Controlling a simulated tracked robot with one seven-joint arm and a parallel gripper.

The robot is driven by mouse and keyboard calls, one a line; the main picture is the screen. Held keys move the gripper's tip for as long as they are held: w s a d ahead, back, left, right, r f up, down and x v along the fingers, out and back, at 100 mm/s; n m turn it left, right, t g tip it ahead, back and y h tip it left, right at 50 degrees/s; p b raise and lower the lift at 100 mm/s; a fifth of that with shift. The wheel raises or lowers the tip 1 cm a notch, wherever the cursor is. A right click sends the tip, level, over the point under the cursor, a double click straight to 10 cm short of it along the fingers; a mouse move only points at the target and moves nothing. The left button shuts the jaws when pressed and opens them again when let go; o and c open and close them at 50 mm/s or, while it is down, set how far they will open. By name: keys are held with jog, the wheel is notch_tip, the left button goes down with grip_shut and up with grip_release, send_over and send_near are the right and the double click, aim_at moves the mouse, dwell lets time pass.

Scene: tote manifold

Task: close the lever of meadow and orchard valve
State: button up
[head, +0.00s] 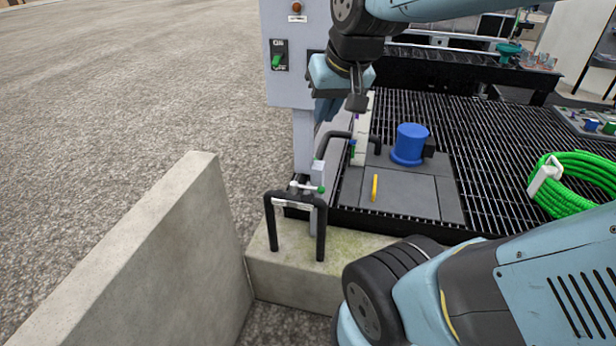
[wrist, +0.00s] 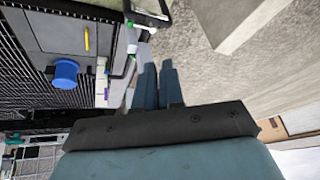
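A small valve with a green-tipped lever (head: 308,187) sits on a grey post behind a black pipe guard, near the concrete ledge. A green tip (wrist: 130,25) also shows at the top of the wrist view. Farther back, a pale upright board (head: 362,125) carries small blue and green parts. I cannot read any label, so I cannot tell which valve is meadow or orchard. My gripper (head: 326,106) hangs above and behind the front valve in the picture, apart from it. In the wrist view its fingers (wrist: 158,66) lie close together with nothing visible between them.
The black pipe guard (head: 320,230) arches before the valve. A concrete wall (head: 160,260) stands left. A grey cabinet (head: 285,75) stands behind. Gravel ground is open left.

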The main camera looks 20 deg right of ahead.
jog(key=shift+m+g, duration=0.3)
jog(key=shift+m, duration=0.5)
jog(key=w+f, duration=0.1)
jog(key=w, duration=0.1)
jog(key=w+f, duration=0.2)
jog(key=w, duration=0.1)
jog(key=w+d+f, duration=0.1)
jog(key=w, duration=0.2)
jog(key=shift+f, duration=0.4)
grip_shut()
jog(key=m+g+h, duration=0.1)
jog(key=m+h, duration=0.2)
jog(key=m, duration=0.2)
send_over(307, 188)
jog(key=w+d, duration=0.1)
jog(key=d, duration=0.3)
notch_tip(307, 188, down, 23)
notch_tip(307, 188, down, 9)
jog(key=a, duration=0.1)
jog(key=shift+s, duration=0.35)
